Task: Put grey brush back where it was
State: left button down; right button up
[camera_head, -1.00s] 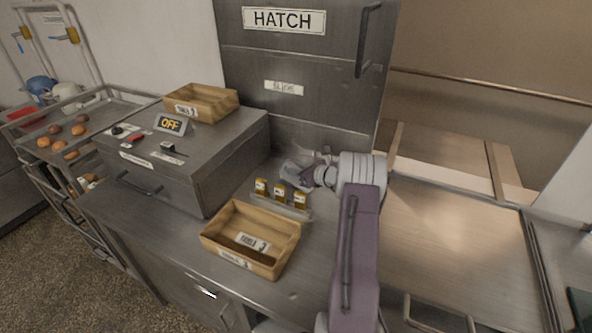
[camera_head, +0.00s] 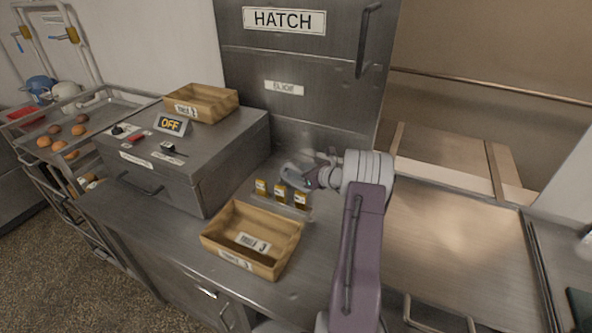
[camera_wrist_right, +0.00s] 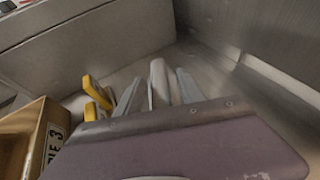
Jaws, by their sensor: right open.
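My right gripper (camera_head: 303,172) is over the back of the steel counter, behind a small rack of yellow-labelled pieces (camera_head: 280,193). In the right wrist view my right gripper (camera_wrist_right: 158,92) is open, with its grey fingers apart. A pale grey rounded bar (camera_wrist_right: 159,80) shows between the fingers, apparently standing free of them. It may be the grey brush, but I cannot tell for sure, as its lower part is hidden behind my wrist. Two yellow pieces (camera_wrist_right: 95,92) stand to the left of the fingers. My left gripper is not in view.
A wooden box (camera_head: 285,240) with table labels stands on the counter in front of the rack. The hatch (camera_head: 290,75) rises behind. A pale board (camera_head: 455,235) lies right.

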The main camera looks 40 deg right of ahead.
jog(key=p+v, duration=0.1)
jog(key=v, duration=0.9)
